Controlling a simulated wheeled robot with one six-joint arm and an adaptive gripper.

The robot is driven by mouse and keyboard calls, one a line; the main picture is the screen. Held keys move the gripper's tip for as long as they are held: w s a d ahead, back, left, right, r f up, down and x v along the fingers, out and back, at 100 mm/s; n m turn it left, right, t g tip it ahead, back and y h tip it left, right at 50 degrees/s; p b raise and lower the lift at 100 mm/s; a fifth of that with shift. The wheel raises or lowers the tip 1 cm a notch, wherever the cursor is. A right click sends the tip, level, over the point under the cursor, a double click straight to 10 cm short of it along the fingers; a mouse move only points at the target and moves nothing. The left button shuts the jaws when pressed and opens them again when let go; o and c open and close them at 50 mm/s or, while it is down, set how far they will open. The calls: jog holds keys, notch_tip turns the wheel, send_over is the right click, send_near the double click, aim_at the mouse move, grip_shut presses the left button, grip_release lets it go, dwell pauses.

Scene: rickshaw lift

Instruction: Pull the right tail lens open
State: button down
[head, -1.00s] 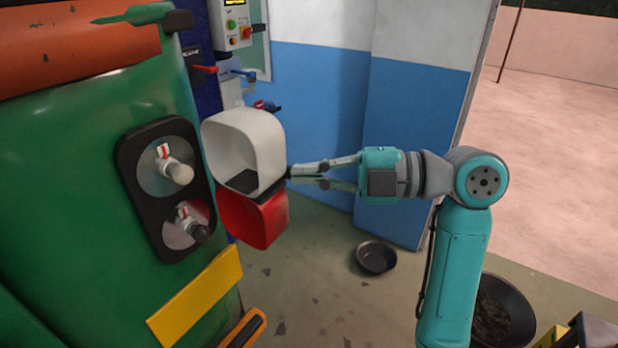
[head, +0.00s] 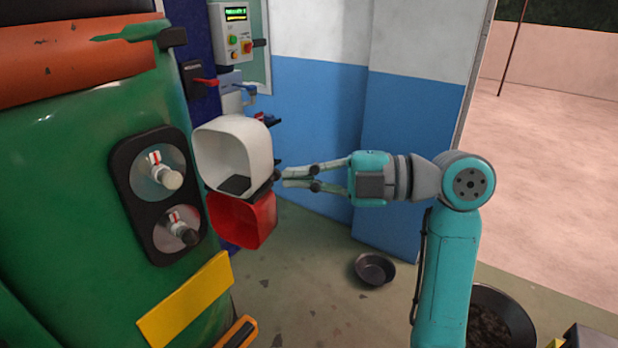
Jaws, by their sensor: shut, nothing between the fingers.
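The right tail lens is a hollow shell, white on top (head: 250,143) and red below (head: 243,222). It stands swung open beside the lamp housing (head: 155,205) on the green body, its hollow side facing the view. A small dark tab (head: 267,190) sits at the lens's right edge. My gripper (head: 286,178) is shut and empty, its tips just right of that tab. I cannot tell whether they touch it.
A control box (head: 233,32) with buttons and a red-handled switch (head: 202,82) are behind the lens. A blue and white wall (head: 310,110) stands behind my gripper. A dark pan (head: 375,269) lies on the floor. A yellow plate (head: 185,305) is below the housing.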

jog(key=w+v, duration=0.2)
jog(key=v, duration=0.7)
notch_tip(320, 180, down, 21)
jog(key=w+m+t+h, duration=0.25)
jog(key=m+t, duration=0.55)
jog(key=m, duration=0.7)
jog(key=s+d+f+m+t+h, duration=0.2)
jog(key=s+f+m+h, duration=0.2)
jog(key=f, duration=0.4)
jog(key=s+d+f+m+t+h, duration=0.1)
jog(key=s+d+f+m+h, duration=0.15)
jog(key=s+f+m, duration=0.35)
jog(key=s+d+f+m+h, duration=0.25)
jog(key=s+f, duration=0.25)
jog(key=s, duration=0.3)
jog(key=s+d+f+m+h, duration=0.15)
jog(key=s+f+h, duration=0.25)
jog(key=s, duration=0.4)
jog(key=s+r, duration=0.3)
jog(key=s, duration=0.5)
jog(key=s+r+h, duration=0.1)
jog(key=s+r, duration=0.1)
jog(key=s, duration=0.7)
jog(key=shift+r+m, duration=0.35)
jog(key=shift+m, duration=0.05)
